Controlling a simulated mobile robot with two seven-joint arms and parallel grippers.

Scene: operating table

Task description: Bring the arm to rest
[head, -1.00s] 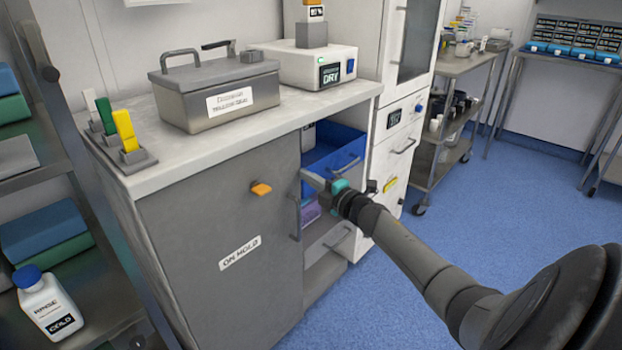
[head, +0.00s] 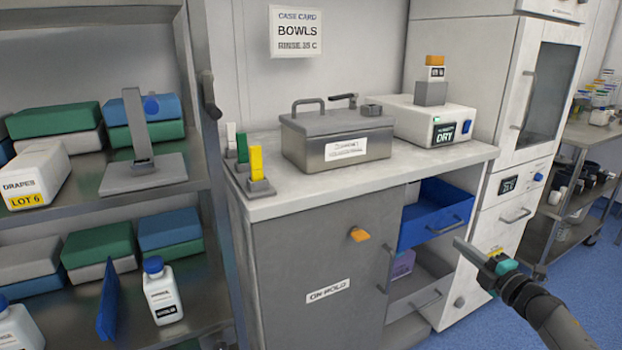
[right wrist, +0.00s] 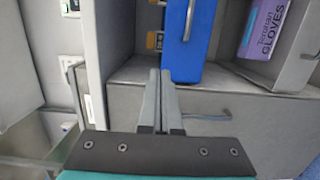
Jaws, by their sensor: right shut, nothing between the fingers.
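My right gripper (head: 468,250) is in front of the open side of the grey cabinet (head: 310,260), at the right in the head view. Its fingers are together with nothing between them. In the right wrist view the two closed fingers (right wrist: 160,100) point toward the cabinet opening, close to a blue drawer (right wrist: 190,40). I cannot tell from the picture whether they touch anything. My right arm (head: 550,318) comes in from the lower right. My left gripper is not in view.
The blue drawer (head: 436,216) stands pulled out, with a grey drawer (head: 418,295) below it. A metal box (head: 338,140) and a white DRY unit (head: 432,122) sit on the counter. A shelf rack (head: 95,210) with bottles and packs stands left. Blue floor is clear at right.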

